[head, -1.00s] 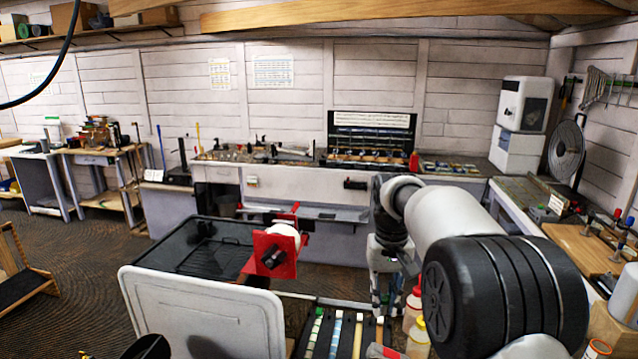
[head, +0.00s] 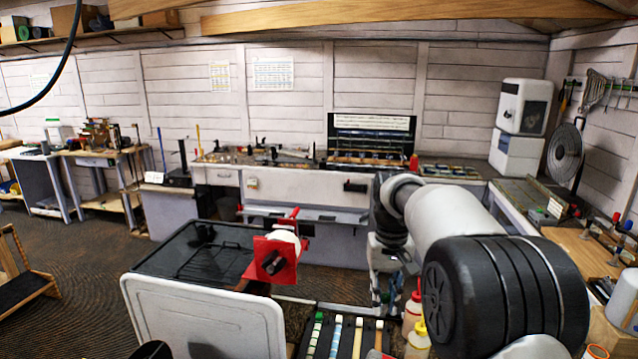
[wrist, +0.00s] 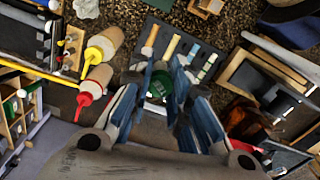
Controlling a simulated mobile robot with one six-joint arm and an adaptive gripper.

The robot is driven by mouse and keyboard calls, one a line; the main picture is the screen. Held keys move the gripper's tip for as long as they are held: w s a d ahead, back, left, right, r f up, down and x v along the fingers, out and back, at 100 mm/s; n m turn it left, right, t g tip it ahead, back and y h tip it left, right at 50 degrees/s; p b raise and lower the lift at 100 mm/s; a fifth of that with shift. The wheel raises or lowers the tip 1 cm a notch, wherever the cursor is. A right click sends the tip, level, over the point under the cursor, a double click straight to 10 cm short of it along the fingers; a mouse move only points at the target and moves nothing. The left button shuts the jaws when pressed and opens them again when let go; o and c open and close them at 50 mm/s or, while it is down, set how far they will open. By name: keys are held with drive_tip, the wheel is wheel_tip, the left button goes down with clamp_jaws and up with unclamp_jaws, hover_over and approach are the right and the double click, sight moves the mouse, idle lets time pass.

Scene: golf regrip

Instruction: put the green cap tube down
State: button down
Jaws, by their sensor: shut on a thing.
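I cannot tell whether the held tube touches the rack.
Squeeze bottles with a yellow cap (wrist: 94,53) and a red cap (wrist: 84,99) stand left of the fingers in the wrist view. In the head view, a red clamp (head: 276,255) and a white-sided bin (head: 205,315) are left of the rack. A workbench (head: 300,183) lines the back wall.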

sight(385, 295)
wheel_tip(385, 295, up, 3)
drive_tip(key=shift+p, duration=0.7)
wheel_tip(385, 295, down, 8)
drive_tip(key=b, duration=0.7)
wheel_tip(385, 295, up, 7)
drive_tip(key=p, duration=0.6)
drive_tip(key=s+f+m+b, duration=0.3)
drive_tip(key=s+f+b, duration=0.3)
drive_tip(key=s+f, duration=0.25)
drive_tip(key=w+r+n, duration=0.1)
drive_tip(key=w+n, duration=0.2)
drive_tip(key=w, duration=0.5)
drive_tip(key=shift+w, duration=0.3)
